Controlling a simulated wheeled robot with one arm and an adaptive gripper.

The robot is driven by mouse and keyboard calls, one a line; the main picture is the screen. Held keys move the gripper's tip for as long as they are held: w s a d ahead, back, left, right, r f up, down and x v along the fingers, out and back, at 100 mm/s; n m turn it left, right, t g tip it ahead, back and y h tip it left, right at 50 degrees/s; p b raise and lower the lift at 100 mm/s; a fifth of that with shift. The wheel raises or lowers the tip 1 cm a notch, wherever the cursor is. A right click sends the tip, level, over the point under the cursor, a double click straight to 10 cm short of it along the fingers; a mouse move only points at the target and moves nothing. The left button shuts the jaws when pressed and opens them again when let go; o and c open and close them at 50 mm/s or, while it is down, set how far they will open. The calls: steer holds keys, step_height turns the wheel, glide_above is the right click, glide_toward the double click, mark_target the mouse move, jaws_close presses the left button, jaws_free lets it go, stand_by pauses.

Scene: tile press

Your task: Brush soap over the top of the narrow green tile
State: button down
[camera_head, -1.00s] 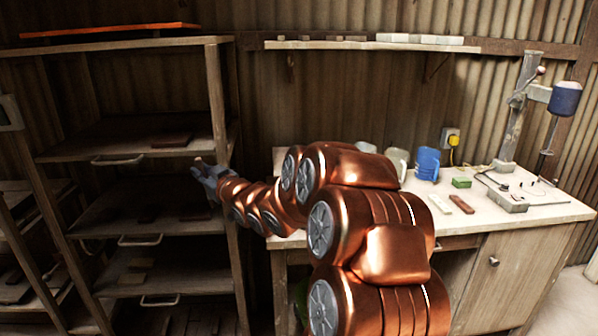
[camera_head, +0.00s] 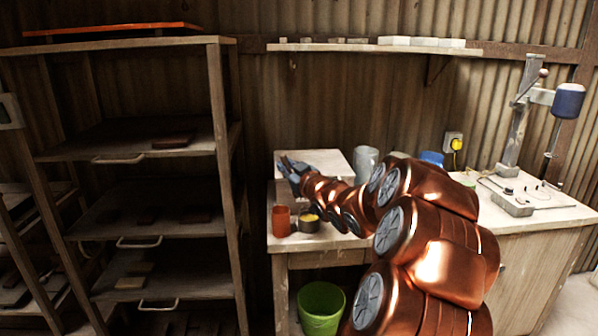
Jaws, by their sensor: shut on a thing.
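My gripper (camera_head: 287,164) is above the left end of the workbench (camera_head: 285,252), in front of a pale flat slab (camera_head: 335,160). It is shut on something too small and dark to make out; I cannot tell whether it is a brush. A small tin with a yellow filling (camera_head: 310,221) and a red-brown cup (camera_head: 281,220) stand below and to the right of the gripper or nearly under it. I cannot tell whether this is the narrow green tile.
A grey mug (camera_head: 366,162) and a blue mug (camera_head: 432,158) stand at the back, partly behind my arm. A drill-like press (camera_head: 514,196) stands at right. A shelf rack (camera_head: 222,150) is at left, a wall shelf (camera_head: 350,47) above, a green bucket (camera_head: 320,308) below.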

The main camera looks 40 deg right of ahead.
steer(key=s+d+f+b, duration=0.1)
steer(key=d+f+b, duration=0.2)
steer(key=f, duration=0.3)
steer(key=shift+s+d+f+h+b, duration=0.2)
steer(key=shift+s+f+h+b, duration=0.15)
steer(key=shift+b, duration=0.2)
steer(key=shift+f+b, duration=0.5)
steer(key=shift+f, duration=0.2)
stand_by(2.0)
steer(key=shift+w, duration=0.1)
step_height(320, 180, up, 7)
steer(key=p, duration=0.4)
steer(key=shift+p, duration=0.3)
stand_by(1.0)
